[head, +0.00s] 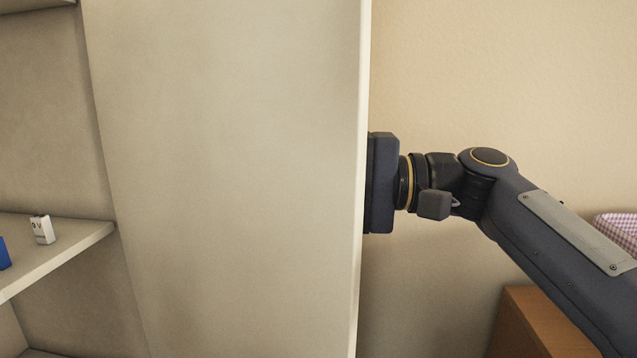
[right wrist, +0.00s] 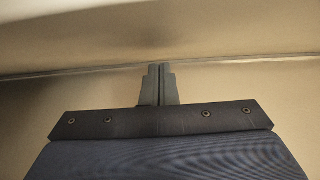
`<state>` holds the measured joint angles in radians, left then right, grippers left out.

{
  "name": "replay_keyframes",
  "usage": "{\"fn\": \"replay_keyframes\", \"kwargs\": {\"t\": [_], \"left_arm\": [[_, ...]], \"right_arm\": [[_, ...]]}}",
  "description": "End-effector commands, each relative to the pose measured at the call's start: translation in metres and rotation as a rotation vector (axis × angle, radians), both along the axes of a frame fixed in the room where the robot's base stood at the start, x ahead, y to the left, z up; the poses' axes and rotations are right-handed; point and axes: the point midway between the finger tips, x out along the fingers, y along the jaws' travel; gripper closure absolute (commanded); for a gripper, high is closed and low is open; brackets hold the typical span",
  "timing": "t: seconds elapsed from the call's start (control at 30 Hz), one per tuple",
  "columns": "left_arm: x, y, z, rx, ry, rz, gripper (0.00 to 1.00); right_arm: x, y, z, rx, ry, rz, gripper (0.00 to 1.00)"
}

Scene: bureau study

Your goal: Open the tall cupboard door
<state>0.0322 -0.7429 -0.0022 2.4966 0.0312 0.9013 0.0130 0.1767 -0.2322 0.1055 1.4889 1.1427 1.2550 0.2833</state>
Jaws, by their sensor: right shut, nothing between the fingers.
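The tall cupboard door (head: 235,180) stands open in the head view as a large pale panel. Its free edge (head: 364,180) runs nearly vertically right of centre. The cupboard's inside, with a shelf (head: 60,250), shows to the left of it. My right arm comes in from the right, and its hand is at the far side of the door's free edge. The fingers are hidden behind the panel there. In the right wrist view my right gripper (right wrist: 157,70) is shut and empty, its tips close to a pale surface; I cannot tell whether they touch. My left gripper is not in view.
A small white box (head: 42,229) and part of a blue object (head: 4,253) stand on the shelf. A brown wooden piece (head: 535,325) and a checked item (head: 620,231) are at the lower right, near my right arm. A plain wall (head: 510,80) is behind.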

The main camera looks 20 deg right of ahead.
Motion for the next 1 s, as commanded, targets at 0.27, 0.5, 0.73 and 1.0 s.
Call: {"fn": "replay_keyframes", "kwargs": {"t": [0.27, 0.5, 0.73, 1.0], "left_arm": [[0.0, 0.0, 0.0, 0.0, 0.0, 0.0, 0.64], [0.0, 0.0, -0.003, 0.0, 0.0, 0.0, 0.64], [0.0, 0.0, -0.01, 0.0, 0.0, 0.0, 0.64], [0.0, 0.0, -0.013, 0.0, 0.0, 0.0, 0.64]], "right_arm": [[-0.002, 0.002, 0.0, 0.0, 0.002, -0.003, 1.0], [-0.006, -0.006, 0.0, 0.001, 0.0, -0.004, 1.0], [-0.026, -0.04, 0.0, 0.001, -0.002, -0.006, 1.0], [-0.04, -0.065, 0.0, 0.0, 0.001, -0.003, 1.0]]}}
